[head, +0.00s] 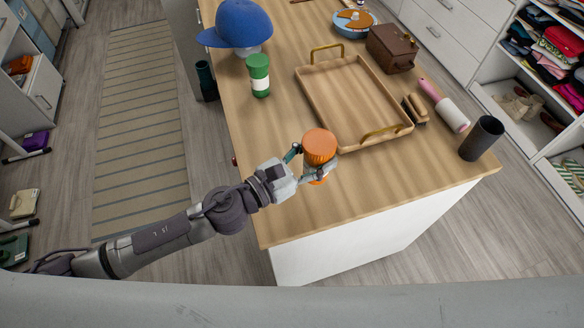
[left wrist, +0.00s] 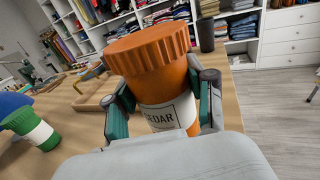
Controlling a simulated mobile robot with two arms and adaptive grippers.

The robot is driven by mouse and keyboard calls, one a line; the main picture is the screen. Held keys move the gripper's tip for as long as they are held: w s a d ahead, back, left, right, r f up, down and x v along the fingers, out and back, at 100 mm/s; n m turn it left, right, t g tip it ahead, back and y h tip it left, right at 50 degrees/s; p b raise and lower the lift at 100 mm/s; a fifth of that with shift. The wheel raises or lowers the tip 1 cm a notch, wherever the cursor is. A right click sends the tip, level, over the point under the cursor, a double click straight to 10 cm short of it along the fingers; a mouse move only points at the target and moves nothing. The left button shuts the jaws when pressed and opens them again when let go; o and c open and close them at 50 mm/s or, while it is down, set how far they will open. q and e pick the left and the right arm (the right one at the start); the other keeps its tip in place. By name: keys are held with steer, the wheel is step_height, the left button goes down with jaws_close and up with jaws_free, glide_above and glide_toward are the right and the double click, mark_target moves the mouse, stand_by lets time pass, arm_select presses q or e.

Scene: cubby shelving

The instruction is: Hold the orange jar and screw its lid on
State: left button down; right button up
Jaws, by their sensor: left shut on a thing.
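The orange jar (left wrist: 168,97) is upright between the fingers of my left gripper (left wrist: 163,105), which is shut on its body. In the head view the lid (head: 320,145) hides most of the jar (head: 317,178), near the front of the wooden counter. The left gripper (head: 310,170) reaches it from the left. My right gripper is in neither view.
A wooden tray (head: 312,92) with brass handles lies behind the jar on the counter (head: 300,222). A green-lidded jar (head: 259,75) and blue cap (head: 240,22) stand at the back left. A brush (head: 415,108), lint roller (head: 447,108) and dark cup (head: 481,138) are at right.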

arm_select(q)
steer(key=w+a+f+b, duration=0.1)
steer(key=w+a+f, duration=0.2)
steer(key=a, duration=0.2)
steer(key=shift+f, duration=0.25)
steer(key=shift+f+b, duration=0.4)
steer(key=shift+f, duration=1.6)
steer(key=shift+f, duration=0.2)
steer(key=shift+c, duration=1.9)
jaws_free()
